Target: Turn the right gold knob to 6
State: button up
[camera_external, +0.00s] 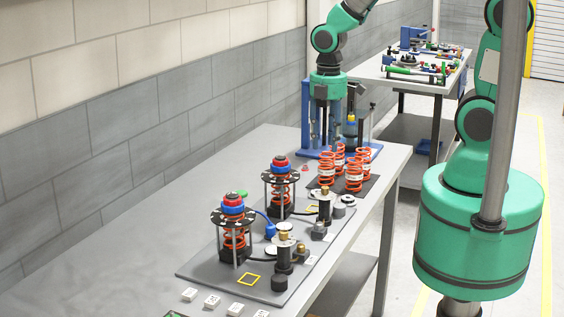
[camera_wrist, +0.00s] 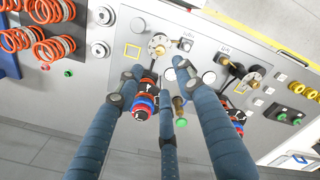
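Two gold knobs show on the fixture plate. In the external view one is the nearer knob (camera_external: 284,236) on a dark post, and the other is the farther knob (camera_external: 325,190). In the wrist view one gold knob (camera_wrist: 160,49) with a pale dial is at top centre, and another (camera_wrist: 254,82) is to its right. Dial numbers are too small to read. My gripper (camera_external: 325,138) points down at the far end of the table, away from both knobs. Its three blue-grey fingers (camera_wrist: 160,76) are spread, with nothing visibly held.
Two spring towers with red and blue caps (camera_external: 232,203) (camera_external: 280,165) stand beside the knobs. Several orange springs (camera_external: 354,175) and a blue stand (camera_external: 306,115) are near my gripper. White number tiles (camera_external: 212,300) lie at the near end. The table's left side (camera_external: 150,235) is clear.

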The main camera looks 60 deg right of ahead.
aim_at(325, 187)
notch_tip(325, 187, down, 14)
jog(key=shift+r+b, duration=0.2)
jog(key=shift+b, duration=0.2)
dwell(0.3)
grip_shut()
